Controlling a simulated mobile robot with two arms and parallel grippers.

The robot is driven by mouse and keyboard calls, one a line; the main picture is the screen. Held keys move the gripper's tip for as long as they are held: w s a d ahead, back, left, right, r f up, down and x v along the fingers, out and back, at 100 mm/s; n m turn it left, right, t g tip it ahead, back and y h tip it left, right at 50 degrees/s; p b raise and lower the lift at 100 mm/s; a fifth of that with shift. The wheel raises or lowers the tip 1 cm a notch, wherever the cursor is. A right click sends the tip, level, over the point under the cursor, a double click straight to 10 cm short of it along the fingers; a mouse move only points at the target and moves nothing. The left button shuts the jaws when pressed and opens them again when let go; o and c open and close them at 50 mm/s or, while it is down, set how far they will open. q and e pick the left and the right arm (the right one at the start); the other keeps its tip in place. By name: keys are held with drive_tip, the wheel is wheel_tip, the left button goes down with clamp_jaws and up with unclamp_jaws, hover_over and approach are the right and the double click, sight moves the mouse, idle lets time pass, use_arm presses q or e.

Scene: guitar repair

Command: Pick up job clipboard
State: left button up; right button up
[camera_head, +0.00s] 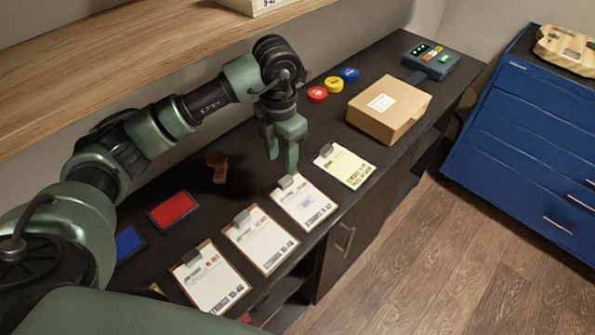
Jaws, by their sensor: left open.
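Several clipboards lie in a diagonal row along the front of the dark counter. The nearest white-paper clipboard (212,283) is at bottom left, then a second clipboard (261,241), then a third clipboard (306,205) with a stamped mark. The farthest clipboard (349,168) carries a yellowish sheet. Each has a metal clip at its back edge. Which one is the job clipboard I cannot tell. My left gripper (282,163) points down, open and empty, behind the third and farthest clipboards, apart from both. My right gripper is not in view.
The counter (240,195) also holds a red ink pad (173,211), a blue ink pad (129,241), a wooden stamp (217,168), coloured round items (333,84), a cardboard box (389,108) and a button device (431,60). A wooden shelf (130,65) overhangs the back. A blue cabinet (530,135) stands right.

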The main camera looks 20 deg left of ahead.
sight(285, 180)
use_arm(q)
drive_tip(key=shift+f, duration=0.4)
drive_tip(key=shift+s+d+f+p, duration=0.3)
drive_tip(key=shift+s+f+p, duration=0.1)
drive_tip(key=shift+s+f, duration=0.15)
drive_tip(key=shift+w+d+f+p, duration=0.1)
drive_tip(key=shift+f+p, duration=0.2)
drive_tip(key=shift+f, duration=0.25)
drive_tip(key=shift+w+d+f+p, duration=0.1)
drive_tip(key=shift+f+p, duration=0.2)
drive_tip(key=shift+f, duration=0.25)
drive_tip(key=f, duration=0.2)
drive_tip(key=shift+w+a+f, duration=0.2)
drive_tip(key=shift+w+f, duration=0.1)
drive_tip(key=shift+w, duration=0.05)
drive_tip(key=shift+f, duration=0.2)
drive_tip(key=shift+s, duration=0.1)
drive_tip(key=shift+c, duration=1.3)
drive_tip(key=c, duration=0.5)
clamp_jaws()
drive_tip(key=shift+r, duration=0.1)
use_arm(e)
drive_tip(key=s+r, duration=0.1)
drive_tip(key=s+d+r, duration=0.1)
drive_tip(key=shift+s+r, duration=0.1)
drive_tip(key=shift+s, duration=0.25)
